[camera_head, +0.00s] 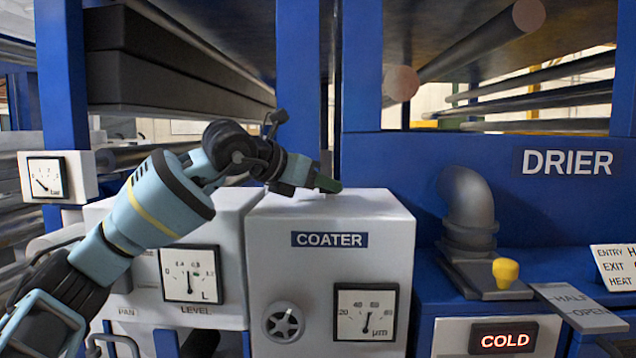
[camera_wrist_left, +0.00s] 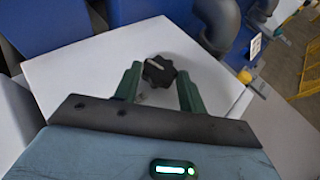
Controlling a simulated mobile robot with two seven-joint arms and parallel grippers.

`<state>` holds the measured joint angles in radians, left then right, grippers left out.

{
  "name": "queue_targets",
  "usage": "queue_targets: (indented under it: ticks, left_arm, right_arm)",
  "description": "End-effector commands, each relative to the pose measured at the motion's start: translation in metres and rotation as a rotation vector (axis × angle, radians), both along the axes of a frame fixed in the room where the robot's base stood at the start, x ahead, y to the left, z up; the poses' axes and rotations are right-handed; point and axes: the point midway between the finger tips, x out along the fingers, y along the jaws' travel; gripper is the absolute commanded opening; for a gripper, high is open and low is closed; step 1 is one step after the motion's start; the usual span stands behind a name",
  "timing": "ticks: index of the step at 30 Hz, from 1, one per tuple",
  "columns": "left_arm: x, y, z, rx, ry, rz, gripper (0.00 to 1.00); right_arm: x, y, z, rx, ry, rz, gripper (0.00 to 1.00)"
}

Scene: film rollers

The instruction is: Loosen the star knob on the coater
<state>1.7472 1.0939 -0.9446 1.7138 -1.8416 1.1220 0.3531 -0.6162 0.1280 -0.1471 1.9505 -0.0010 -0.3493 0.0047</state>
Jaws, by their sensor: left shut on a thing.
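The coater (camera_head: 365,215) is a pale grey box with a blue label, and its flat top also shows in the left wrist view (camera_wrist_left: 90,72). A black lobed star knob (camera_wrist_left: 158,72) with a pale mark stands on that top. My left gripper (camera_head: 325,184) reaches over the coater's top from the left. In the left wrist view its two green fingers (camera_wrist_left: 158,88) stand on either side of the knob, shut on it. In the head view the gripper hides the knob. My right gripper is not in view.
A grey handwheel (camera_head: 283,323) and a µm gauge (camera_head: 366,314) are on the coater's front. A level gauge (camera_head: 191,274) is to the left. To the right stand the drier's grey bent pipe (camera_head: 468,205), a yellow knob (camera_head: 505,271) and a lit COLD sign (camera_head: 503,338).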

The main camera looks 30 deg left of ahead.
Motion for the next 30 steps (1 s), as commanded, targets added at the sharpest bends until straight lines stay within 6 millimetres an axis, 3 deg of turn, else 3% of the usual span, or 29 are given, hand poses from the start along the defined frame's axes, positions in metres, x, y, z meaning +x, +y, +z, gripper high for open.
queue_targets:
  ticks: [30]
  left_arm:
    - [0.005,-0.025,0.002,0.000,-0.003,0.943,0.18]
  right_arm:
    - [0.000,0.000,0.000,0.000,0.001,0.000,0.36]
